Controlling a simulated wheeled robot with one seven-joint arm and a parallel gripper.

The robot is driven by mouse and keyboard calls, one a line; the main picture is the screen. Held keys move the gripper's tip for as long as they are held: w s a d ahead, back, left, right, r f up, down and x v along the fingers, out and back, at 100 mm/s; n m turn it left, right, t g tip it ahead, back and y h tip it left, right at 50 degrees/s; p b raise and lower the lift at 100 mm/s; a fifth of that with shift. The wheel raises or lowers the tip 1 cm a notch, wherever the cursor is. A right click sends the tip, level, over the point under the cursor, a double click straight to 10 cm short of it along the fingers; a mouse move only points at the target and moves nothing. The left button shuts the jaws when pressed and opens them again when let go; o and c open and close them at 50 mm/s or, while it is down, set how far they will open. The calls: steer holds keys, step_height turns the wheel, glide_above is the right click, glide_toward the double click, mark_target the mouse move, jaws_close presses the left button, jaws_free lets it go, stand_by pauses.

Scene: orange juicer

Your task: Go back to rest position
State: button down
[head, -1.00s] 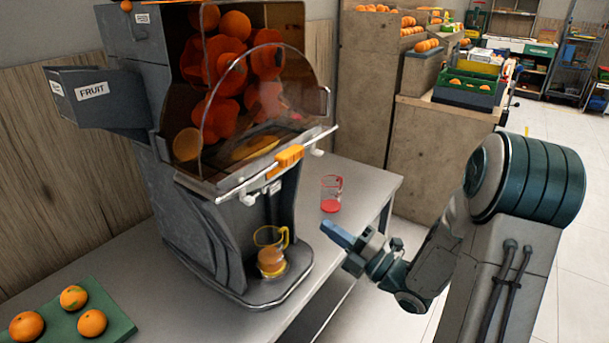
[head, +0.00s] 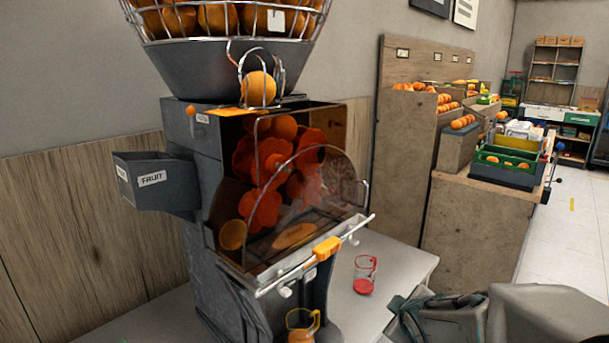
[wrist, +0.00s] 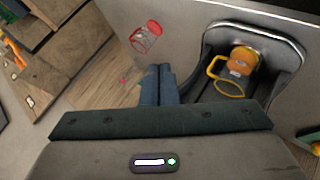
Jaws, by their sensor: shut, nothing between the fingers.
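My gripper (wrist: 158,70) is shut and empty in the wrist view. Its two blue-grey fingers lie side by side, pointing between the red-rimmed jug and the juicer's base. In the head view my arm is at the bottom right and the fingertips cannot be made out. The dark grey orange juicer (head: 205,160) stands on the table. A yellow-handled jug (head: 301,322) with orange contents stands at its base, cut by the lower edge. It also shows in the wrist view (wrist: 233,79).
The light grey table (head: 405,258) is bare around the red jug. A wooden counter (head: 478,225) with a green crate (head: 507,168) stands behind, at the right. Open floor (head: 580,250) lies at the far right.

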steer(key=s+a+r+m+g+p, duration=0.1)
steer(key=s+m+g, duration=0.1)
steer(key=s, duration=0.3)
steer(key=s+a+r+m+g+p, duration=0.1)
steer(key=s+a+r+m+g, duration=0.1)
steer(key=s+m, duration=0.2)
steer(key=s+a+r+m+g+y+p, duration=0.1)
steer(key=s+a+r+m+g, duration=0.1)
steer(key=s, duration=0.6)
steer(key=shift+s+m+g, duration=0.25)
steer(key=shift+m+g, duration=0.15)
steer(key=shift+m, duration=0.4)
